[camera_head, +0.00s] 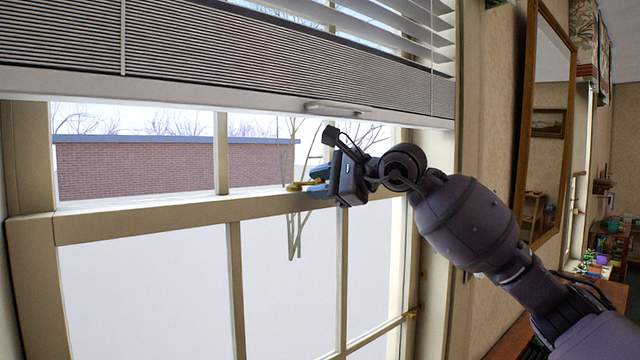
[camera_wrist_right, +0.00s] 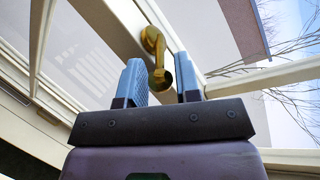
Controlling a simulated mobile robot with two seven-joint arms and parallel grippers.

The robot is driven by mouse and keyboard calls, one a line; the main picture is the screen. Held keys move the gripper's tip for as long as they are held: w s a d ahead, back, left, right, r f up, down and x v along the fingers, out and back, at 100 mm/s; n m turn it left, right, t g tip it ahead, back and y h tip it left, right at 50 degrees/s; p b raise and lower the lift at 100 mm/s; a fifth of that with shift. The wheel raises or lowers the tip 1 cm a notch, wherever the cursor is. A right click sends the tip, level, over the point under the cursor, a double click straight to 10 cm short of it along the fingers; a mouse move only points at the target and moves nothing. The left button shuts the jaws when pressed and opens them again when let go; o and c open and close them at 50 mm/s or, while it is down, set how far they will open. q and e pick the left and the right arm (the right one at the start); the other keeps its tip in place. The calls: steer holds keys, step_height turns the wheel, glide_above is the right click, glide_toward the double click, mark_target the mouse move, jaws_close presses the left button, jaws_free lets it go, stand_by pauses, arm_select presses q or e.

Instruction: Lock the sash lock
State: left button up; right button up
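The brass sash lock (camera_head: 298,185) sits on the window's meeting rail, at the middle of the head view. In the right wrist view its curved brass lever (camera_wrist_right: 155,48) reaches down between my fingers. My right gripper (camera_head: 319,183) is at the lock, coming from the right. Its two blue fingers (camera_wrist_right: 160,80) are apart, one on each side of the lever's rounded end, with a gap visible on both sides. The lock's base is partly hidden behind my fingers in the head view. My left gripper is not in view.
The meeting rail (camera_head: 150,217) runs across the window. A half-raised blind (camera_head: 230,60) hangs just above my right gripper, with its bottom bar close to the wrist. A framed mirror (camera_head: 546,120) hangs on the wall at right. A brass fitting (camera_head: 411,314) is on the lower frame.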

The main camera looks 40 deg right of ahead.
jaws_close()
steer(key=shift+d+y, duration=0.1)
steer(key=shift+y, duration=0.2)
steer(key=shift+w+d+n+g+y, duration=0.2)
steer(key=shift+n+g+y, duration=0.2)
steer(key=shift+n+g, duration=0.15)
steer(key=shift+o, duration=1.9)
jaws_free()
steer(key=shift+s, duration=0.1)
steer(key=b+v, duration=0.1)
steer(key=v, duration=0.9)
steer(key=shift+s+d, duration=0.25)
steer(key=shift+s, duration=0.05)
